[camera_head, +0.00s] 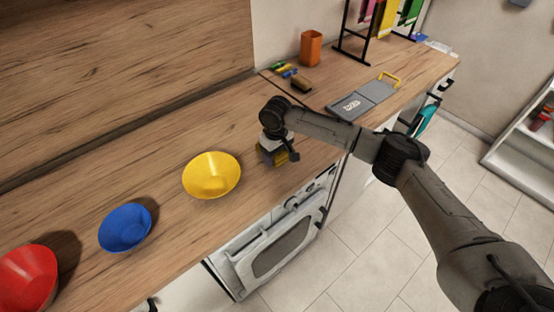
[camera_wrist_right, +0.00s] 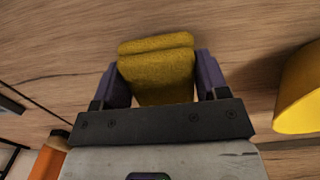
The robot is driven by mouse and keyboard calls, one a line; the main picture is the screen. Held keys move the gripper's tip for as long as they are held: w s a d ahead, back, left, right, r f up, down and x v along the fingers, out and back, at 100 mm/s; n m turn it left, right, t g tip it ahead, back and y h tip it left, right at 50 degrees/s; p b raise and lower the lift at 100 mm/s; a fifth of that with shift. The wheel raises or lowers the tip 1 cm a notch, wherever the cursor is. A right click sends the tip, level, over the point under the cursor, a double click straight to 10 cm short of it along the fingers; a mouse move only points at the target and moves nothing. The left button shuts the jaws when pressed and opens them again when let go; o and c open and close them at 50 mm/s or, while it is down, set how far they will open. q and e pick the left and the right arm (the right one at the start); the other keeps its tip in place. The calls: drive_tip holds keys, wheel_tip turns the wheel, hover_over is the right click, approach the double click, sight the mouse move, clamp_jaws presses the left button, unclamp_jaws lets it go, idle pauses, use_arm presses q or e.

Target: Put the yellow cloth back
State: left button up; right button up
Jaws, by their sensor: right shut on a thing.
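My right gripper (camera_head: 276,155) is low over the worktop, to the right of the yellow bowl. In the wrist view its two purple fingers (camera_wrist_right: 155,78) are shut on the yellow cloth (camera_wrist_right: 156,66), a folded, fuzzy, mustard-yellow piece. In the head view only a little yellow shows at the gripper, and I cannot tell whether the cloth touches the worktop. A black rack (camera_head: 357,47) stands at the back right with pink, yellow and green pieces on it. My left gripper is not in view.
A yellow bowl (camera_head: 212,176), a blue bowl (camera_head: 125,228) and a red bowl (camera_head: 27,278) line the worktop to the left. An orange cup (camera_head: 311,48), small items and a grey board (camera_head: 362,101) stand farther right. The worktop around the gripper is clear.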

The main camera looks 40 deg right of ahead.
wheel_tip(320, 180, down, 2)
drive_tip(key=shift+f, duration=0.35)
drive_tip(key=shift+f, duration=0.1)
drive_tip(key=o, duration=0.8)
